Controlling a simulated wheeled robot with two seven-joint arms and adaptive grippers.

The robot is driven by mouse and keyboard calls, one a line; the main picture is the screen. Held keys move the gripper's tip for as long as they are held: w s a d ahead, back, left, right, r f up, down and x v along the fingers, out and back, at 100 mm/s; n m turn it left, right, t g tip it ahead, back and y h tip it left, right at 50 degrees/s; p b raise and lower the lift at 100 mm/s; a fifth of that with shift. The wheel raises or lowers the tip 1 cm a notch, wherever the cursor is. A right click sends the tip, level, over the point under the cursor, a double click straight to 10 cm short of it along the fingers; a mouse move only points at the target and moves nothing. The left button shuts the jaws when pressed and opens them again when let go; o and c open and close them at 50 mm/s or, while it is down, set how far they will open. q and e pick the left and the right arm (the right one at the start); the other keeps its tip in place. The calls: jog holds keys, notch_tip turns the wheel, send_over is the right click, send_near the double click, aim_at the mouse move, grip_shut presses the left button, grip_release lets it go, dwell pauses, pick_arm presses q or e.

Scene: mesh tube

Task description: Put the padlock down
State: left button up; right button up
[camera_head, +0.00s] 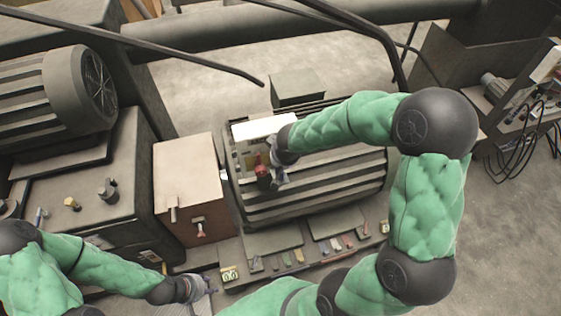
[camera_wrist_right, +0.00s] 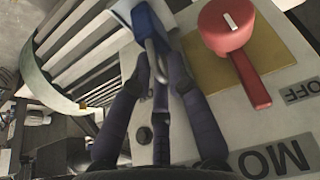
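The padlock (camera_wrist_right: 149,28) has a blue body and a grey metal shackle. In the right wrist view it is at the top centre, shackle towards me. The dark fingers of my right gripper (camera_wrist_right: 160,62) converge around the shackle and are shut on it. In the head view my right gripper (camera_head: 276,178) is at the motor's switch panel, beside the red switch handle (camera_head: 261,168); the padlock is too small to make out there. My left gripper (camera_head: 210,286) is low in the head view, away from the panel, with its fingers apart and empty.
The red handle (camera_wrist_right: 228,28) sits on a yellow plate close to the padlock. A ribbed motor (camera_head: 310,195) carries the panel. A box with a pale top (camera_head: 185,165) stands left of it. Small coloured items lie along the ledge (camera_head: 318,256) in front.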

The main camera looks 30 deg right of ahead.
jog(key=shift+r, duration=0.1)
jog(key=shift+r, duration=0.15)
jog(key=d+p+v, duration=0.1)
jog(key=p+v, duration=0.2)
jog(key=v, duration=0.9)
jog(key=s+a+f+n+g+y, duration=0.1)
jog(key=a+f+y, duration=0.1)
jog(key=a+f, duration=0.55)
jog(key=s+a+f+g+y, duration=0.15)
jog(key=a+f, duration=0.35)
jog(key=f, duration=0.5)
jog(key=s+a+f+g, duration=0.1)
jog(key=s+a+f, duration=0.2)
jog(key=s+f, duration=0.2)
jog(key=s+a+f+y, duration=0.1)
jog(key=s+a+f, duration=0.2)
jog(key=f, duration=0.6)
jog(key=shift+s+f+m+g, duration=0.35)
jog(key=shift+s+f+m, duration=0.05)
jog(key=shift+s, duration=0.5)
jog(key=shift+d, duration=0.15)
